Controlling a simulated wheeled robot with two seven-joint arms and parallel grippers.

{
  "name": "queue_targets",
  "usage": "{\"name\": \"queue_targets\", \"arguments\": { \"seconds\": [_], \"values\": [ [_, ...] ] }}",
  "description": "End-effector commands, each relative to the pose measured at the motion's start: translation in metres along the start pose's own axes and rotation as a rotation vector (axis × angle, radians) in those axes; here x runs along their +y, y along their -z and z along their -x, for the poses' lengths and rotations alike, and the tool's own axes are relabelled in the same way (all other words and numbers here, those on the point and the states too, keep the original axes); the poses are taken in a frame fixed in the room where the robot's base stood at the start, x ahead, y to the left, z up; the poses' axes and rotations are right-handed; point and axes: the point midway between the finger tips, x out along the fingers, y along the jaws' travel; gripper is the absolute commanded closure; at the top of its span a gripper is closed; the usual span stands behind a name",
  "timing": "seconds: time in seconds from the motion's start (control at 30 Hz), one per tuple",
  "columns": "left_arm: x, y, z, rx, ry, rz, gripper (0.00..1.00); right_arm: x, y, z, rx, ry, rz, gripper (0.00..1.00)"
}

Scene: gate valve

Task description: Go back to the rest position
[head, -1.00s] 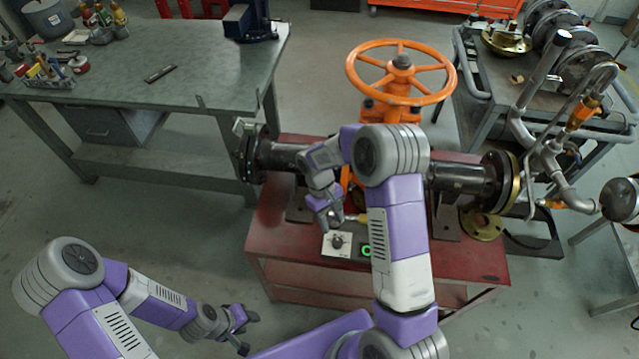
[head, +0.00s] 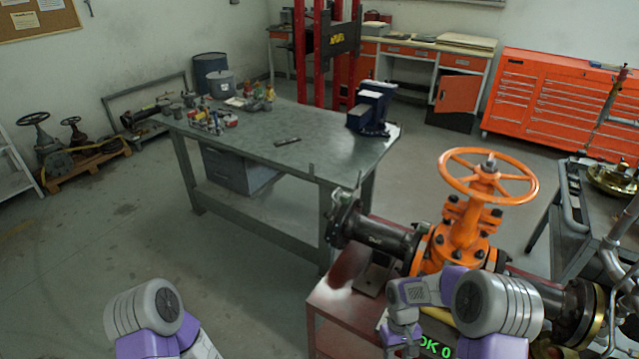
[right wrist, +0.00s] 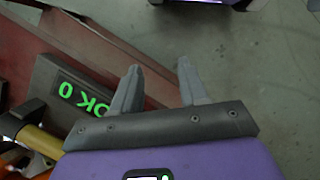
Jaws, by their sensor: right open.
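The orange gate valve (head: 465,235) with its round handwheel (head: 489,176) stands on the red bench (head: 330,300), joined to dark flanged pipes. My right arm is in front of the valve, low in the head view. My right gripper (right wrist: 159,66) is open, with nothing between its fingers in the right wrist view. A dark box with a green display (right wrist: 85,97) is beside its fingers, and part of the green text shows in the head view (head: 435,346). Only an upper part of my left arm shows at the bottom left; its gripper is out of view.
A grey workbench (head: 300,155) with a blue vise (head: 373,108) and small items stands behind and left of the valve. A dark cart (head: 575,215) is at the right. Orange cabinets (head: 545,95) line the back.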

Motion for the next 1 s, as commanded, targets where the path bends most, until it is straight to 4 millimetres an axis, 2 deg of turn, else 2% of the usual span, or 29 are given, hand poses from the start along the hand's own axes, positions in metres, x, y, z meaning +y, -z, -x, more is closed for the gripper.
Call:
{"name": "queue_targets", "arguments": {
  "seconds": [0.03, 0.33, 0.5, 0.6, 0.8, 1.0],
  "values": [
    [0.000, 0.001, -0.001, 0.002, 0.000, 0.000, 0.57, -0.006, -0.001, -0.011, 0.009, 0.023, -0.001, 0.57],
    [0.000, 0.001, -0.001, 0.001, 0.000, -0.001, 0.57, -0.054, -0.007, -0.069, 0.122, 0.181, -0.052, 0.57],
    [0.000, 0.001, -0.001, 0.002, 0.000, -0.001, 0.57, -0.091, -0.024, -0.108, 0.218, 0.296, -0.150, 0.57],
    [0.000, 0.001, -0.001, 0.002, 0.000, -0.001, 0.57, -0.108, -0.037, -0.125, 0.276, 0.343, -0.230, 0.57],
    [0.000, 0.001, -0.001, 0.002, 0.000, -0.001, 0.57, -0.122, -0.058, -0.139, 0.359, 0.372, -0.349, 0.57],
    [0.000, 0.001, -0.001, 0.001, 0.000, -0.001, 0.57, -0.124, -0.063, -0.141, 0.388, 0.372, -0.387, 0.57]
  ]
}}
